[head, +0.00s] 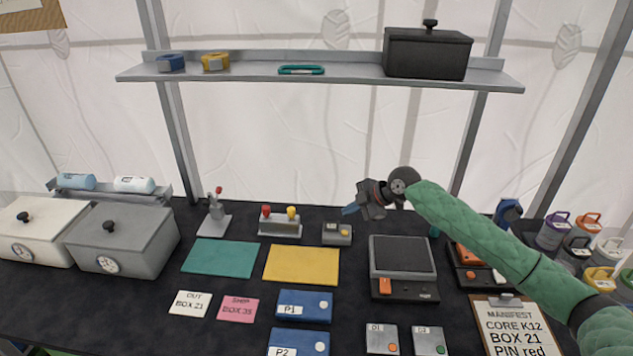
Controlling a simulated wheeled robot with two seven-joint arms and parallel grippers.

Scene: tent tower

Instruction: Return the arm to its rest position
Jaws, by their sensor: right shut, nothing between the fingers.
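My right arm, in a green quilted sleeve, comes in from the right edge of the head view. My right gripper (353,210) is shut and empty. It hangs above the back of the dark table (130,305), pointing left, over the area behind a small grey box and a black scale. My left gripper and left arm do not show.
A shelf (340,83) with a black lidded box (428,52) spans the back. Lidded bins (125,237) stand left; several coloured canisters (553,232) stand right, near my arm. A manifest clipboard (513,325) lies front right.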

